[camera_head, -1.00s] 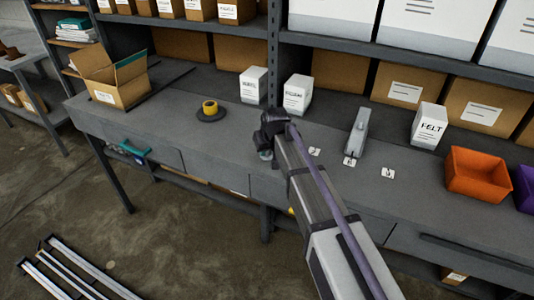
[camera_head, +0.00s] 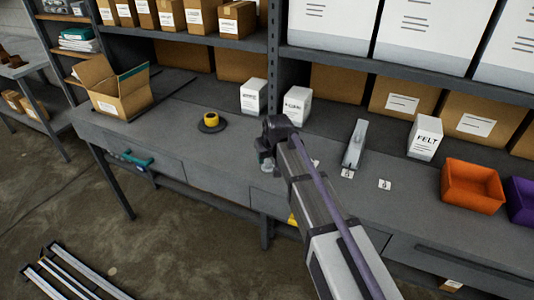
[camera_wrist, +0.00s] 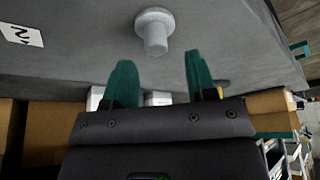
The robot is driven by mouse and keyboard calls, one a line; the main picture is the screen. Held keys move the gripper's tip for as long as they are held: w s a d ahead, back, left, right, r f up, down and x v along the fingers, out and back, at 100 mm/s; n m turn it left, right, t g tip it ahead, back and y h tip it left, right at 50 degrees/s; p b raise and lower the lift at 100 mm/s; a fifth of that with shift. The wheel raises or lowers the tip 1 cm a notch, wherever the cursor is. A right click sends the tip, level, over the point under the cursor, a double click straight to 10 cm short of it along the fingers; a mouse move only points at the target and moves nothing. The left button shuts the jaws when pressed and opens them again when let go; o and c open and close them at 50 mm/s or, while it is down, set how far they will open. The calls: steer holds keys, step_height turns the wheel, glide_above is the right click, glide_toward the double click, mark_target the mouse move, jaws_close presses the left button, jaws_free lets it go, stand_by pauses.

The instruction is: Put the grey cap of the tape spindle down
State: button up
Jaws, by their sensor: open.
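The grey cap (camera_wrist: 154,32), a round disc with a short stem, stands on the workbench in the wrist view, its disc on the bench and its stem up. My gripper (camera_wrist: 158,70) is open, its two teal fingers apart and empty. The cap shows beyond the fingertips, between their lines, and appears clear of both. In the head view my gripper (camera_head: 266,157) is over the bench's front half and mostly hides the cap. The tape spindle (camera_head: 211,121), a yellow roll on a dark round base, stands farther left on the bench.
Two white boxes (camera_head: 254,97) stand behind my gripper. A grey tool (camera_head: 354,145), small number cards (camera_head: 385,184), a FELT box (camera_head: 425,138) and an orange bin (camera_head: 472,187) are to the right. An open carton (camera_head: 121,95) is at left. The bench between carton and spindle is clear.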

steer(key=p+v, duration=0.5)
steer(key=v, duration=0.3)
steer(key=s+d+f+m+g+h+b, duration=0.1)
steer(key=s+d+f+m+g, duration=0.2)
steer(key=s+d, duration=1.5)
steer(key=shift+s+d+f+m+g+h+b, duration=0.2)
steer(key=shift+s+d+m+g+h+b, duration=0.35)
steer(key=shift+s, duration=1.15)
